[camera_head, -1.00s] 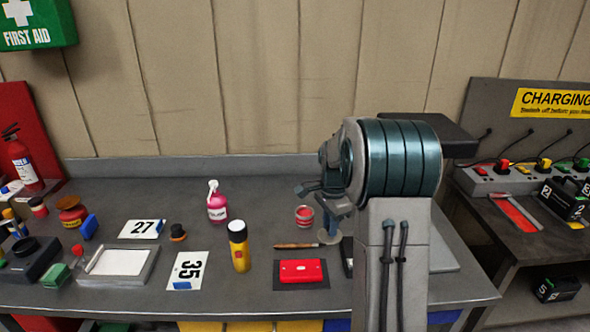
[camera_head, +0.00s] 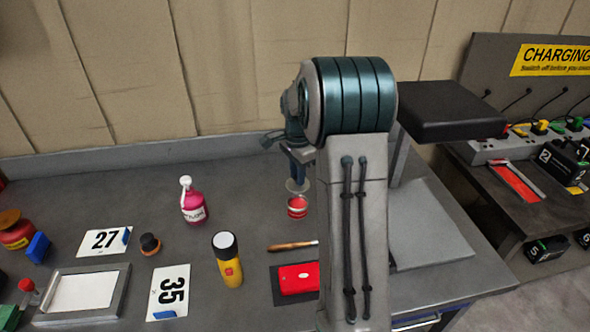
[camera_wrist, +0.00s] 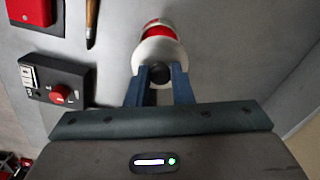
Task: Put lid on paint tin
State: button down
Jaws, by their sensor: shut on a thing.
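The paint tin (camera_head: 297,208), with a red and white side, stands upright on the grey bench. My gripper (camera_head: 299,176) is above it, shut on the knob of the pale round lid (camera_head: 292,186). In the wrist view the blue fingers of my gripper (camera_wrist: 160,76) close on the dark knob at the lid's middle. There the lid (camera_wrist: 147,50) overlaps the near part of the tin (camera_wrist: 159,29), whose red shows beyond the lid's far edge. The lid looks just above the tin's top; whether they touch I cannot tell.
A wood-handled brush (camera_head: 292,245) and a red case (camera_head: 298,278) lie in front of the tin. A pink spray bottle (camera_head: 193,203) and a yellow torch (camera_head: 228,262) stand to the left. A dark box with a red button (camera_wrist: 58,88) is near my gripper.

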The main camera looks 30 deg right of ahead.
jog(key=shift+f+b, duration=2.05)
jog(key=shift+f, duration=1.05)
jog(key=shift+f, duration=0.15)
jog(key=c, duration=0.7)
grip_release()
jog(key=shift+r+p, duration=2.4)
jog(key=shift+r, duration=1.15)
